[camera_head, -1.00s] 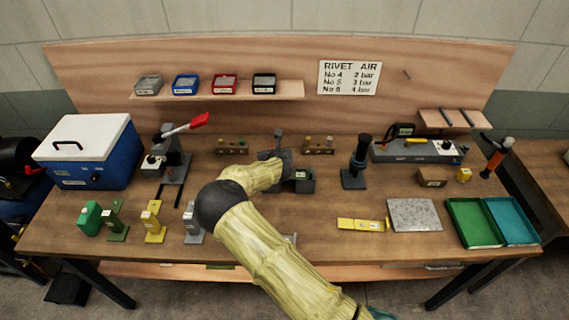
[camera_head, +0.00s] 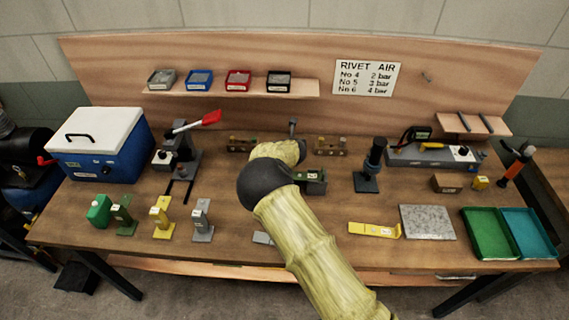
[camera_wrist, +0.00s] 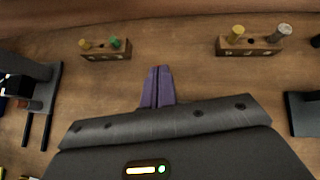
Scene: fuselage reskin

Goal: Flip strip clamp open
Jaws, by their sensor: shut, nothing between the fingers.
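A dark grey block with a pale label (camera_head: 314,182) stands mid-bench, partly behind my arm; it appears to be the strip clamp, but its lever position cannot be made out. A small grey upright piece (camera_head: 292,128) shows above my forearm; I cannot tell whether it belongs to the clamp or my gripper. In the wrist view my gripper (camera_wrist: 158,73) has its purple-grey fingers together and empty, over bare wood between two wooden blocks. The clamp is not visible there, and my gripper's dark body fills the lower part. Contact with the clamp cannot be judged.
Wooden blocks with coloured pegs (camera_head: 240,145) (camera_head: 331,146) stand behind. A red-handled press (camera_head: 180,155) is left and a black stand (camera_head: 368,170) right. Yellow (camera_head: 162,217) and grey (camera_head: 202,219) pieces stand at the front left. A yellow strip (camera_head: 373,230) lies front right.

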